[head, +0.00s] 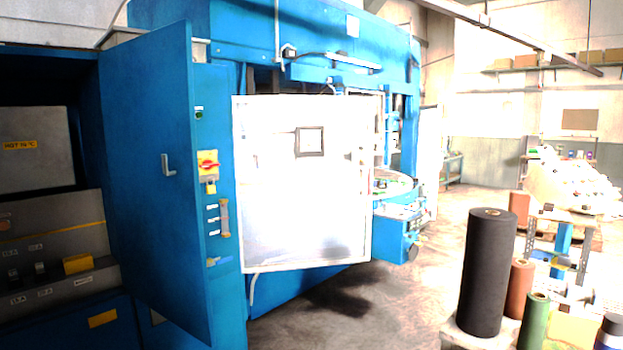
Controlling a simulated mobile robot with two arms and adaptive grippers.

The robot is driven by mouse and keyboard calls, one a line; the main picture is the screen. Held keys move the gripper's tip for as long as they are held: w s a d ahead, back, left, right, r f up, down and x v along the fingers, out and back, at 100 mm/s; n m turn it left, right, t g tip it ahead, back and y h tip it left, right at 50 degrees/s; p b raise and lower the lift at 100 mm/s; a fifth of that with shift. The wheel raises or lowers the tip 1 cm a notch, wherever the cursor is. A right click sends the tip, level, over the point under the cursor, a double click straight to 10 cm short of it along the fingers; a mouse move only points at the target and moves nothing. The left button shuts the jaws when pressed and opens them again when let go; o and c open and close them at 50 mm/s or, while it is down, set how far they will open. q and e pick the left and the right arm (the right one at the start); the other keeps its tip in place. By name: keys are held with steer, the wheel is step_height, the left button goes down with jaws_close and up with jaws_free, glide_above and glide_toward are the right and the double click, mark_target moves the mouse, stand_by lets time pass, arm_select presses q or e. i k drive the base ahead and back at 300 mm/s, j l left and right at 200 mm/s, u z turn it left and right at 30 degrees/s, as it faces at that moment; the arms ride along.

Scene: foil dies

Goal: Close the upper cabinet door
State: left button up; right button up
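A tall blue cabinet door (153,180) stands open at the left, swung out from the upper cabinet (35,150), whose inside shows to its left. A small grey handle (168,165) sits on the door's visible face, around mid-height. Inside the cabinet are grey panels, one with a yellow label (20,145). Neither of my grippers shows in the head view.
A large blue machine (270,45) with a white panel (300,215) stands right behind the door. Black, brown and green rolls (488,272) stand at the lower right. Concrete floor (400,310) lies open between the machine and the rolls.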

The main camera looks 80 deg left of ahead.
mark_target(147, 91)
steer(key=k+u, duration=0.3)
steer(key=u, duration=0.15)
steer(key=k+j+u, duration=0.15)
steer(key=u, duration=0.35)
steer(key=k+u, duration=0.1)
steer(key=u, duration=2.75)
steer(key=i+l+u, duration=0.35)
steer(key=l+u, duration=0.2)
steer(key=i+l+u, duration=0.1)
steer(key=l+u, duration=0.15)
steer(key=l, duration=0.25)
steer(key=l+u, duration=0.25)
steer(key=l, duration=0.15)
steer(key=i+l+u, duration=0.1)
steer(key=l+u, duration=0.2)
steer(key=l, duration=1.15)
steer(key=i+l, duration=0.1)
steer(key=l, duration=1.95)
steer(key=i, duration=0.05)
